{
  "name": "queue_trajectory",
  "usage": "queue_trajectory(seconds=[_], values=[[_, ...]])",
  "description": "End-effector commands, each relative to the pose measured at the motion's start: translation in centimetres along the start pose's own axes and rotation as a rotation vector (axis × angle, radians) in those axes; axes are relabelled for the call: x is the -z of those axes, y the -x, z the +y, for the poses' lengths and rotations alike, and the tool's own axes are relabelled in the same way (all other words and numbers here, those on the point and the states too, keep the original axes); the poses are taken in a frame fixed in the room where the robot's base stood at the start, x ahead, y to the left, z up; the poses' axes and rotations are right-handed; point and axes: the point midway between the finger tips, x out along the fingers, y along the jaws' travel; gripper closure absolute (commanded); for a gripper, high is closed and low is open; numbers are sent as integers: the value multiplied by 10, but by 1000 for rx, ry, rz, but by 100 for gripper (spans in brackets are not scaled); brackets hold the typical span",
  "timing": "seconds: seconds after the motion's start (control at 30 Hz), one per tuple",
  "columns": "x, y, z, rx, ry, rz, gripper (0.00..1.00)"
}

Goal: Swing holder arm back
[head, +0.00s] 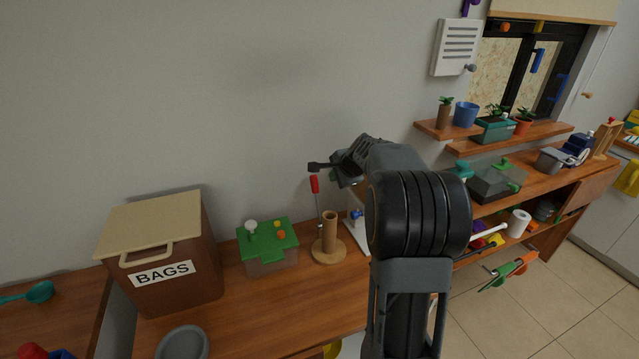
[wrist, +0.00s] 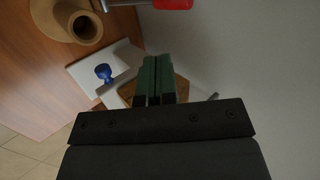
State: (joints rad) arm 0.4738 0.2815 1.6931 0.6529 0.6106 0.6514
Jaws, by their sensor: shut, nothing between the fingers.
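The holder is a wooden tube on a round wooden base (head: 328,250), standing on the counter. Its thin metal arm rises upright beside the tube and ends in a red grip (head: 314,184). My gripper (head: 318,167) is just above the red grip in the head view; I cannot tell whether they touch there. In the wrist view the red grip (wrist: 172,4) is at the top edge, with a gap to my shut, empty green fingertips (wrist: 157,78). The wooden tube (wrist: 86,25) shows at upper left there, beside the metal arm.
A white stand with a blue knob (wrist: 103,72) is close behind the holder. A green-topped box (head: 267,245) and a BAGS bin (head: 163,255) stand to the left. Wall shelves (head: 495,135) with plants are at right. The counter front is clear near the grey bowl (head: 183,343).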

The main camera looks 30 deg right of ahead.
Motion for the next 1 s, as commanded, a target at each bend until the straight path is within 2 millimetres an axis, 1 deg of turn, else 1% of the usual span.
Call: queue_trajectory(seconds=[0.3, 0.47, 0.5, 0.7, 0.8, 1.0], values=[[-1, -60, 0, -4, -4, -4, 100], [-1, -88, 1, -3, -4, -4, 100], [-2, -92, -2, -2, -3, -4, 100], [-3, -112, -12, -2, -3, -2, 100], [-4, -118, -14, -2, -3, -2, 100], [-4, -124, -16, -1, -4, -2, 100]])
